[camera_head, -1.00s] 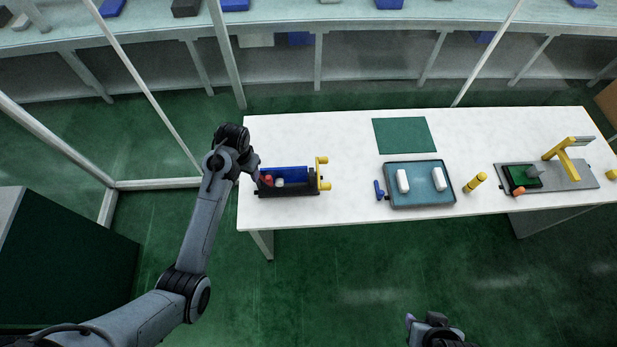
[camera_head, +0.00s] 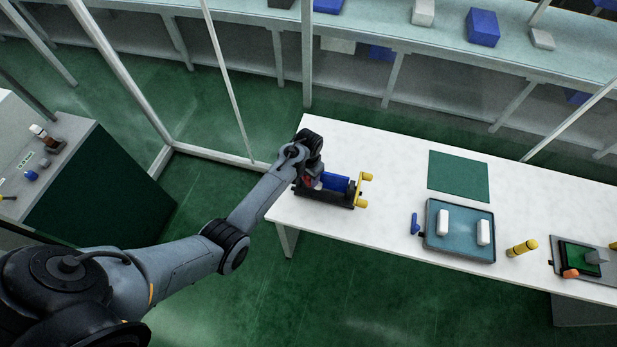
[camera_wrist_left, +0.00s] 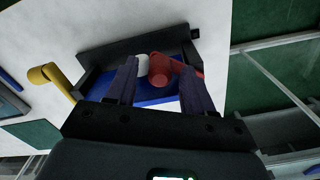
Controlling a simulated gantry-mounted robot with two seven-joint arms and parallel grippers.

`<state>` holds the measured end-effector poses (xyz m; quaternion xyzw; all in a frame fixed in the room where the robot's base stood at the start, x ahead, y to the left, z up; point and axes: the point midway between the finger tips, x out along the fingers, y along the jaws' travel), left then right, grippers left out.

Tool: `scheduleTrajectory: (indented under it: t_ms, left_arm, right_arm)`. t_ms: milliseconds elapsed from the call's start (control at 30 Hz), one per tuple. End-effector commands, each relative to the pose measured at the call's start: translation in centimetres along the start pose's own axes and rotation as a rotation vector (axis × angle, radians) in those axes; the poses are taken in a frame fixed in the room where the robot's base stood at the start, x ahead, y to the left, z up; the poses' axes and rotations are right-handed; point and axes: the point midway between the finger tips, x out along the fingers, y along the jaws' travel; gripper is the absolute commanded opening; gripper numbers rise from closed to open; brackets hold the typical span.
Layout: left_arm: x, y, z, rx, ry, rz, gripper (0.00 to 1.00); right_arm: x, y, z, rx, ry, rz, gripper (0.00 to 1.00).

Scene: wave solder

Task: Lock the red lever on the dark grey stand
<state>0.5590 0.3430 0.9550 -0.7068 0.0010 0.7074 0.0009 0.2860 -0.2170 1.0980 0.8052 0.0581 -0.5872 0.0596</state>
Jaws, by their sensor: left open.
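The dark grey stand (camera_head: 328,198) sits at the left end of the white table, with a blue block in it and yellow posts at its right end. The red lever (camera_wrist_left: 160,70) shows in the left wrist view between the two fingers of my left gripper (camera_wrist_left: 160,88), beside a small white round part (camera_wrist_left: 142,66). The gripper is open, one finger on each side of the lever; I cannot tell whether either touches it. In the head view my left gripper (camera_head: 313,183) is over the stand's left end and hides most of the lever. My right gripper is out of view.
To the right are a blue tray (camera_head: 430,248) with two white pieces, a small blue handle (camera_head: 415,224), a yellow cylinder (camera_head: 521,248) and a grey plate (camera_head: 607,293) with a green board. A green mat (camera_head: 458,176) lies behind the tray. The table between stand and tray is clear.

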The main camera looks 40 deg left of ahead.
Motion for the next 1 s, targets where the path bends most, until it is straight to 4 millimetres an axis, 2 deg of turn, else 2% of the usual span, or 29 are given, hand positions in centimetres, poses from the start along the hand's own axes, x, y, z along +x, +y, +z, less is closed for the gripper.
scheduleTrajectory:
  t_ms: [167,467,800,1000]
  left_arm:
    - [0.95,-0.03,0.02,0.0,0.0,-0.001,0.52]
    - [1.05,-0.03,0.01,-0.001,0.001,-0.001,0.52]
    - [1.03,-0.03,0.01,-0.001,0.001,0.0,0.0]
    - [1.03,-0.02,0.01,-0.001,0.001,0.0,0.0]
  right_arm:
    - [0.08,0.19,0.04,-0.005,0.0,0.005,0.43]
    - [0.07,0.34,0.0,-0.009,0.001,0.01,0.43]
    - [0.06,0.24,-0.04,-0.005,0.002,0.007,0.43]
    - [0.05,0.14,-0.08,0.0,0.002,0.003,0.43]
